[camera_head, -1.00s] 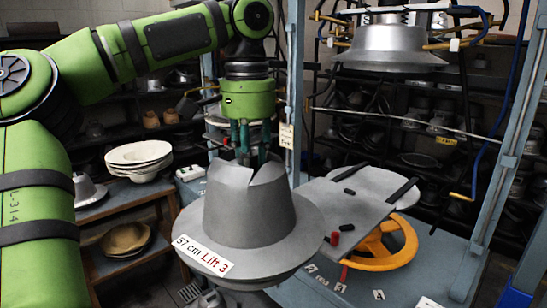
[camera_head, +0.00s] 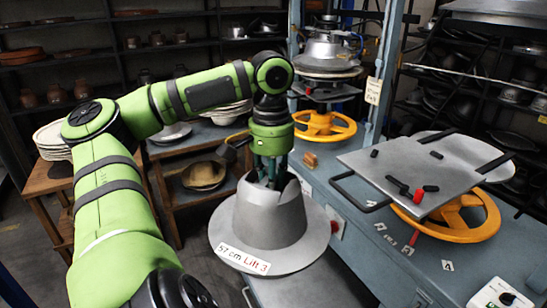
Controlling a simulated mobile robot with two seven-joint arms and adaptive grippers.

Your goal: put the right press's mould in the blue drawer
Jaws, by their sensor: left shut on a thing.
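The grey hat-shaped metal mould (camera_head: 270,222), labelled "57 cm Lift 3", is upright in the middle of the head view. My left gripper (camera_head: 270,178) is shut on its notched crown from above. The mould hangs in front of the blue press bench, left of the right press's plate (camera_head: 420,172). Below it is a flat blue-grey surface (camera_head: 325,292) with a dark handle (camera_head: 248,298) at its left, which looks like a pulled-out drawer. The mould hides much of it, so I cannot tell whether they touch. My right gripper is not in view.
A yellow handwheel (camera_head: 462,222) sits under the plate, and another (camera_head: 325,127) under the farther press (camera_head: 328,55). The blue bench (camera_head: 400,265) carries a control box (camera_head: 500,297). Wooden shelves (camera_head: 172,150) with hat forms stand behind my left arm.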

